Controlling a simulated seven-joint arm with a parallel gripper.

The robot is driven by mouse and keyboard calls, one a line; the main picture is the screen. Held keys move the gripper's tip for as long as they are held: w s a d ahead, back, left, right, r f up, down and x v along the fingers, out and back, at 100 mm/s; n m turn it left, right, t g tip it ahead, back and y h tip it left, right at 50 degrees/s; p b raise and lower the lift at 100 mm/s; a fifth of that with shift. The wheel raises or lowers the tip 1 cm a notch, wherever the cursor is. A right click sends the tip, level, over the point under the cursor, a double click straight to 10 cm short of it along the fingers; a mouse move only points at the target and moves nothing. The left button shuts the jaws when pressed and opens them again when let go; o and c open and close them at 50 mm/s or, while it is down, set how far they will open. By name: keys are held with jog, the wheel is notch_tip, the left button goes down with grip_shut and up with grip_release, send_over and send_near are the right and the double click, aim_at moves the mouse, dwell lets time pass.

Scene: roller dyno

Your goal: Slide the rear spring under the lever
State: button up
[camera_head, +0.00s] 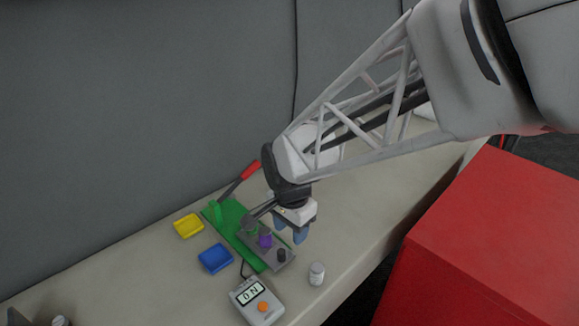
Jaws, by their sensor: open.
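A green base (225,232) lies on the bench. A lever with a red handle (250,169) slants up at its rear end, beside an upright light-green piece (217,210). A grey plate (289,262) on the base carries a green cylinder (250,225), a purple cylinder (265,239) and a dark grey cylinder (281,255). These may be springs; coils are too small to make out, and I cannot tell which is the rear spring. My gripper (290,231) is open, its blue fingertips pointing down beside the purple cylinder. I see nothing between them; contact cannot be told.
A yellow tray (179,226) and a blue tray (206,267) lie left of the base. A meter (258,302) with an orange button stands in front, and a small white jar (317,274) to its right. A red box (480,250) stands at right. Bench space right of my gripper is clear.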

aim_at(281, 251)
jog(key=shift+w+a+f+m, duration=0.2)
jog(key=shift+a+f, duration=0.2)
jog(key=shift+a, duration=0.2)
jog(key=shift+w+a+f+m, duration=0.1)
jog(key=shift+a+f+m, duration=0.1)
jog(key=shift+a+f, duration=0.25)
jog(key=shift+a+r, duration=0.1)
jog(key=shift+f, duration=3.9)
grip_shut()
